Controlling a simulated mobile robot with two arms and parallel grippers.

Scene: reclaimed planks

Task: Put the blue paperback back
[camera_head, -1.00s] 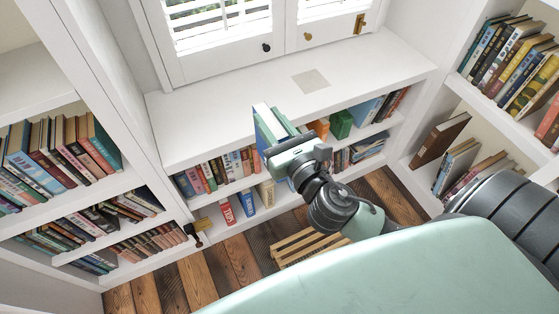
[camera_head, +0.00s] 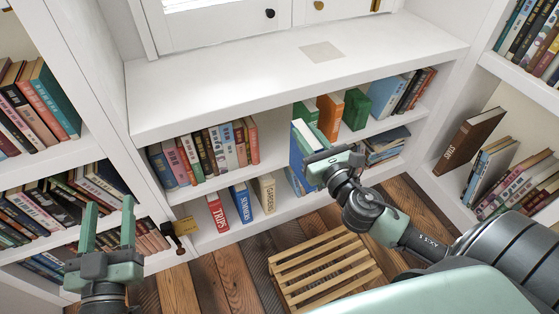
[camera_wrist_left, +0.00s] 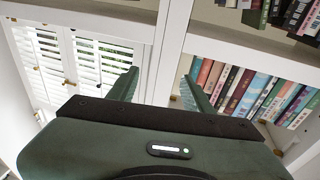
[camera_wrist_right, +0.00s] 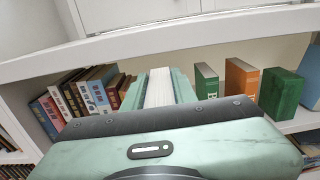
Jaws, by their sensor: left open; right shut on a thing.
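The blue paperback (camera_head: 297,155) is in my right gripper (camera_head: 318,146), in front of the low window bookcase, upright and slightly tilted. In the right wrist view its white page edges (camera_wrist_right: 159,88) show between the two fingers. It is in front of a gap on the upper shelf (camera_head: 272,172), between a row of books on the left and a green book (camera_head: 304,112) on the right. I cannot tell whether it touches the shelf. My left gripper (camera_head: 108,212) is open and empty, before the left bookcase.
Books stand left of the gap (camera_head: 212,152); orange (camera_head: 329,115) and green (camera_head: 355,108) books stand right of it. The white top (camera_head: 250,80) overhangs the shelf. Several books stand on the lower shelf (camera_head: 217,212). A slatted wooden stool (camera_head: 322,268) is on the floor below.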

